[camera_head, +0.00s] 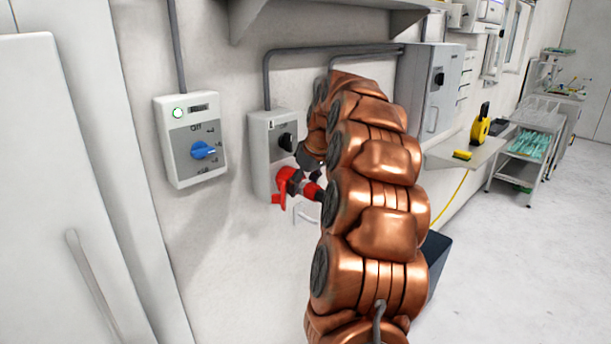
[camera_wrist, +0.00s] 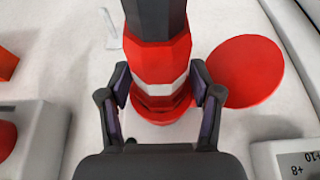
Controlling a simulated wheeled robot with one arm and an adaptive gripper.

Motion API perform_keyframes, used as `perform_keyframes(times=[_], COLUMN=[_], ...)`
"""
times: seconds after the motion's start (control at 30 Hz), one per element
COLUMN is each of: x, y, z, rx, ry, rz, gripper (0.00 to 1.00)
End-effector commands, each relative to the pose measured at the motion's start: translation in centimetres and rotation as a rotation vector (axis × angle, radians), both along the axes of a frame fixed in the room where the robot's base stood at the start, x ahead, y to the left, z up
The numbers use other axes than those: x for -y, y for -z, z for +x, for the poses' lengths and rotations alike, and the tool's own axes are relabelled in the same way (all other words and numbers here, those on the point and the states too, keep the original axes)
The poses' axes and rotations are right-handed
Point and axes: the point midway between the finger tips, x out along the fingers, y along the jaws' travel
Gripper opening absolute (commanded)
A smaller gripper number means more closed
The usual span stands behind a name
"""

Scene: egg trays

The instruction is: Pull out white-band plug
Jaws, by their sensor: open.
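The red plug with a white band (camera_wrist: 160,82) stands between the two fingers of my gripper (camera_wrist: 158,103) in the wrist view. Its upper end is dark grey, and its lower end meets a red socket at the wall. The fingers are open on either side of the band; I cannot tell whether they touch it. In the head view the red plug (camera_head: 311,191) sits at the red socket (camera_head: 285,186) under a grey switch box (camera_head: 262,150). My copper-coloured arm hides most of my gripper there.
A round red lid (camera_wrist: 240,71) is beside the plug. A box with a blue knob (camera_head: 203,150) is on the wall at left. A shelf with a yellow tool (camera_head: 481,122) is at right.

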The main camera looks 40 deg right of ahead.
Motion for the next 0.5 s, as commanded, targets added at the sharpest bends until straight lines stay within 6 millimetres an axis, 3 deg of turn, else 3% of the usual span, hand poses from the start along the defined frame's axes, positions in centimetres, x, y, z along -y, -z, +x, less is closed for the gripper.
perform_keyframes(times=[0.33,0.5], x=[-0.01,-0.01], y=[0.32,0.31], z=[0.11,0.11], rx=[0.0,0.0], ry=[0.0,0.0], rz=[0.0,0.0], gripper=[0.64,0.48])
